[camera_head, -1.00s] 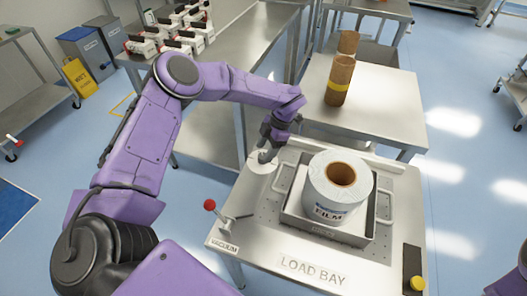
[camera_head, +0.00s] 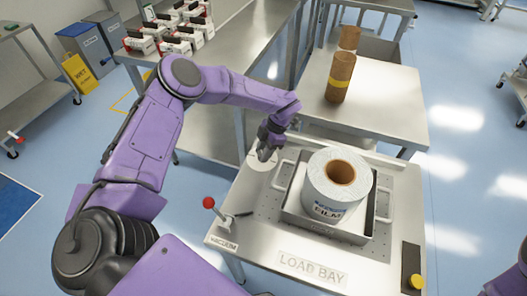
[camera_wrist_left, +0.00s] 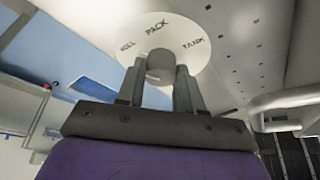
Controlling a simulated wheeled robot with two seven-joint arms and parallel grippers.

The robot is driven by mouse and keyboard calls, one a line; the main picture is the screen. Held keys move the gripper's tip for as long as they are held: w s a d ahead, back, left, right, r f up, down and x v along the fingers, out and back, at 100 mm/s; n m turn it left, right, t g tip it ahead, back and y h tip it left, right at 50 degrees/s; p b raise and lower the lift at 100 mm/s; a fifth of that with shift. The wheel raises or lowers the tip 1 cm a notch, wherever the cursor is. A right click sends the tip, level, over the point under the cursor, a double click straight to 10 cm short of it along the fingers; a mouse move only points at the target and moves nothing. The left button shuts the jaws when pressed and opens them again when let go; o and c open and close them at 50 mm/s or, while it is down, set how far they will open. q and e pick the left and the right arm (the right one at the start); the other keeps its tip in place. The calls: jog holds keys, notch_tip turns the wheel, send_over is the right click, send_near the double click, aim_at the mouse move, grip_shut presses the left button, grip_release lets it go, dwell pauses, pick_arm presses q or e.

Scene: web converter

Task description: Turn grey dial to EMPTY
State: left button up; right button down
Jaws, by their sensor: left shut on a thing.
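The dial's round white label plate (camera_head: 258,163) lies at the back left of the steel LOAD BAY table. In the left wrist view, the plate (camera_wrist_left: 190,42) carries dark words; PACK is readable at the top, the side words are unclear. The grey dial knob (camera_wrist_left: 160,64) stands at its middle. My left gripper (camera_head: 264,157) reaches down onto the dial, its two fingers (camera_wrist_left: 160,82) on either side of the knob and shut on it. The fingers partly hide the plate, and I cannot read EMPTY. My right gripper is out of view.
A white FILM roll (camera_head: 325,200) sits in a metal tray (camera_head: 352,237) right of the dial. A red-knobbed lever (camera_head: 209,203) stands front left by the VACUUM label. A yellow button (camera_head: 416,282) is front right. Brown cores (camera_head: 340,80) stand on the table behind.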

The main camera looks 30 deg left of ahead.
pick_arm(q)
jog(key=n+h+b, duration=0.1)
jog(key=n+b, duration=0.1)
jog(key=n+h+b, duration=0.1)
jog(key=n+b, duration=0.1)
jog(key=n, duration=0.1)
jog(key=shift+a+f+g, duration=0.15)
jog(key=shift+f+g, duration=0.05)
jog(key=shift+g, duration=0.1)
jog(key=n+h+b, duration=0.1)
jog(key=n+b, duration=0.1)
jog(key=n, duration=0.1)
jog(key=shift+a+n, duration=0.1)
jog(key=shift+n, duration=0.2)
jog(key=shift+r+n+h+b, duration=0.2)
jog(key=shift+n+h+b, duration=0.65)
jog(key=shift+n, duration=0.65)
jog(key=o, duration=1)
jog(key=shift+w, duration=0.1)
jog(key=b+v, duration=0.1)
jog(key=v, duration=0.9)
jog(key=shift+r, duration=0.35)
